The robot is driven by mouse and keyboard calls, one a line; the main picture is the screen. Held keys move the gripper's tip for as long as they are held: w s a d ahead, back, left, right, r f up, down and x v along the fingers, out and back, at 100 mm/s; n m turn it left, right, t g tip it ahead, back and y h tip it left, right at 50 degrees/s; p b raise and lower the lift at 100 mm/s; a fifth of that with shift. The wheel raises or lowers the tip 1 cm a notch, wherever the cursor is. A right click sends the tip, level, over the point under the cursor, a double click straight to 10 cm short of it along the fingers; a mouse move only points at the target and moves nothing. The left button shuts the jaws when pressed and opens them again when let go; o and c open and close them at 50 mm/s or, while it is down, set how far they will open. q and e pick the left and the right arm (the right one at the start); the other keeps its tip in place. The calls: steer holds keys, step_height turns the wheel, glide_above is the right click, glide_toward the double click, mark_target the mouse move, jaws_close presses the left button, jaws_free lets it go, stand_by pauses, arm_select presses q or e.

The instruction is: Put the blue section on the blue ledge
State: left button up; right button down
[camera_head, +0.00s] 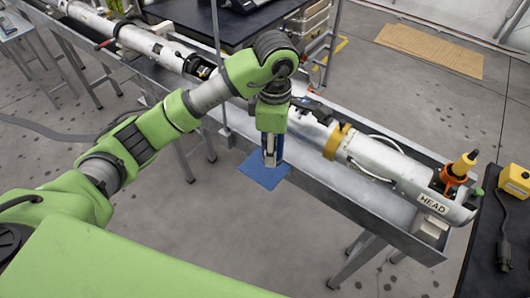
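A flat blue ledge (262,171) sticks out from the near side of the long metal trough. My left gripper (271,158) points down right over the ledge, at the trough's near edge. A narrow blue strip (280,147) shows beside its silver fingers; I cannot tell whether it is the blue section or part of the gripper. The fingers are small and seen from the side, so I cannot tell whether they are open or shut, or touching the ledge. No other clearly blue section shows. My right gripper is not in view.
A long silver assembly (385,160) marked HEAD lies in the trough (350,198), with a yellow band and an orange-yellow fitting (459,170). A dark table (492,255) with a yellow device (514,180) stands at the right. The floor in front of the trough is clear.

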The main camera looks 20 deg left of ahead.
arm_select(q)
steer(key=f, duration=0.1)
steer(key=w+a+f, duration=0.1)
steer(key=a+f+p, duration=0.1)
steer(key=shift+w+f, duration=0.1)
steer(key=shift+w, duration=0.25)
steer(key=f+p, duration=0.2)
steer(key=f, duration=0.1)
steer(key=shift+w+a, duration=0.15)
steer(key=shift+a, duration=0.05)
steer(key=shift+f, duration=0.35)
steer(key=shift+f, duration=0.2)
steer(key=o, duration=1.5)
steer(key=shift+c, duration=0.2)
steer(key=shift+r, duration=0.1)
